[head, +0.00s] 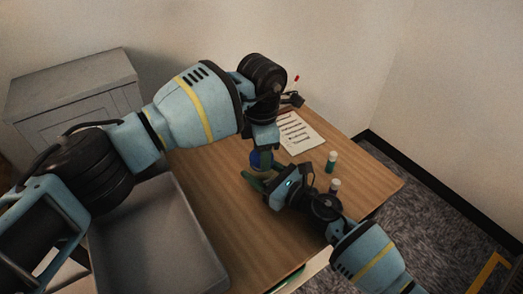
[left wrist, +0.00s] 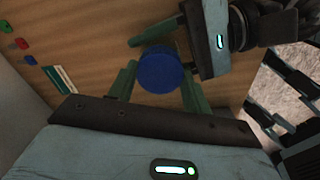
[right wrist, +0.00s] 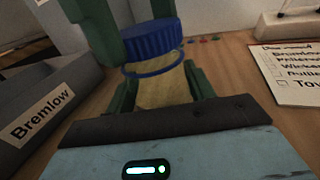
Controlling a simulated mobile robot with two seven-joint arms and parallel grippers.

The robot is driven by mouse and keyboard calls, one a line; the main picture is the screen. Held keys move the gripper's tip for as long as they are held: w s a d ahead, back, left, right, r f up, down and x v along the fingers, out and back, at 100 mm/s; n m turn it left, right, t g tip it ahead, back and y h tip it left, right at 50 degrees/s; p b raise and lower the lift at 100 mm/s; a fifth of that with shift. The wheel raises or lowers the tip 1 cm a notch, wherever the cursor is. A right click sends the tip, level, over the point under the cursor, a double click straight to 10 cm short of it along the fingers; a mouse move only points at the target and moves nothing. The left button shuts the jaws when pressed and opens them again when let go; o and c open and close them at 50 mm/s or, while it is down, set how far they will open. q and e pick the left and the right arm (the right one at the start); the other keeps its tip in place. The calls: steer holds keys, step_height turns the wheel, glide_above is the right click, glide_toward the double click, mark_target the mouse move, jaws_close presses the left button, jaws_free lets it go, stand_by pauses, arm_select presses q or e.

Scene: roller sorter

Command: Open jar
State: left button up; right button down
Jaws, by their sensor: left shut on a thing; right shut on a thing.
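The jar has a yellowish body (right wrist: 162,92) and a ribbed blue lid (right wrist: 152,40), with a thin blue ring just below the lid. The lid also shows from above in the left wrist view (left wrist: 160,70). My left gripper (left wrist: 159,78) comes down from above, its green fingers shut on the lid from both sides. My right gripper (right wrist: 158,88) comes in from the side, its fingers shut on the jar body below the lid. In the head view the jar (head: 256,161) is mostly hidden by my grippers.
A grey tray (head: 150,225) lies left of the jar; a grey bin wall labelled Bremlow (right wrist: 45,112) shows in the right wrist view. A printed list (head: 301,133) lies behind. A teal-capped bottle (head: 331,161) and a purple-capped bottle (head: 334,187) stand to the right. A grey cabinet (head: 75,90) is behind left.

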arm_select(q)
steer(key=shift+r, duration=0.25)
steer(key=shift+r, duration=0.7)
steer(key=shift+r, duration=0.1)
steer(key=shift+r, duration=1.9)
arm_select(e)
steer(key=shift+c, duration=2.3)
jaws_free()
arm_select(q)
steer(key=shift+f, duration=0.45)
arm_select(e)
steer(key=v, duration=1.2)
